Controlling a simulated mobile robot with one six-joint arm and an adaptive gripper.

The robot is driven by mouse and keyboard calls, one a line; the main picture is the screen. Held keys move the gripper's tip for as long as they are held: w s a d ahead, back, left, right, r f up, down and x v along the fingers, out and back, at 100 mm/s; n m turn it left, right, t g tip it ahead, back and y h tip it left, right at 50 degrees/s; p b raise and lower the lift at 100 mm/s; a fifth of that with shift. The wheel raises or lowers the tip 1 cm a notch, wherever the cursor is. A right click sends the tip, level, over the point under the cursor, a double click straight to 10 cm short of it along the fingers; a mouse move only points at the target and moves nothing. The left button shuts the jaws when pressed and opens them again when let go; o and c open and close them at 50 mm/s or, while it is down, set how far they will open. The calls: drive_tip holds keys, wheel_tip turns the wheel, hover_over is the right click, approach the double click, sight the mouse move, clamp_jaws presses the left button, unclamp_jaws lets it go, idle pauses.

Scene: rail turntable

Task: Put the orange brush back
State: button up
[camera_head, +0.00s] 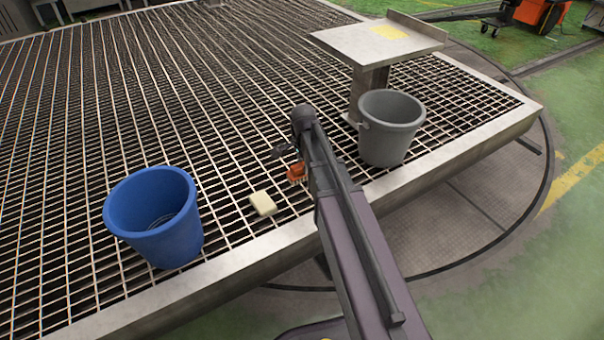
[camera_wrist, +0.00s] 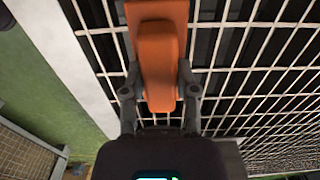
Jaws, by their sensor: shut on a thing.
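The orange brush (camera_head: 297,172) shows beside my arm in the head view, over the metal grating. In the wrist view the orange brush (camera_wrist: 158,62) lies between the two fingers of my gripper (camera_wrist: 160,92), which is shut on it. My gripper (camera_head: 285,153) is partly hidden by my own arm in the head view. I cannot tell whether the brush touches the grating. A blue bucket (camera_head: 160,222) stands at the left and a grey bucket (camera_head: 389,128) at the right of the brush.
A cream block (camera_head: 263,203) lies on the grating (camera_head: 230,100) between the blue bucket and my arm. A metal stand (camera_head: 375,45) with a yellow patch rises behind the grey bucket. The grating's metal edge (camera_head: 270,247) runs along the front.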

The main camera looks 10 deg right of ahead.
sight(303, 174)
drive_tip(key=shift+f, duration=0.1)
drive_tip(key=shift+f+b, duration=1.7)
drive_tip(key=shift+b, duration=0.05)
drive_tip(key=shift+f, duration=0.15)
drive_tip(key=o, duration=1)
drive_tip(key=shift+r, duration=0.2)
wheel_tip(303, 174, up, 12)
drive_tip(key=p, duration=1.2)
drive_tip(key=shift+s, duration=0.1)
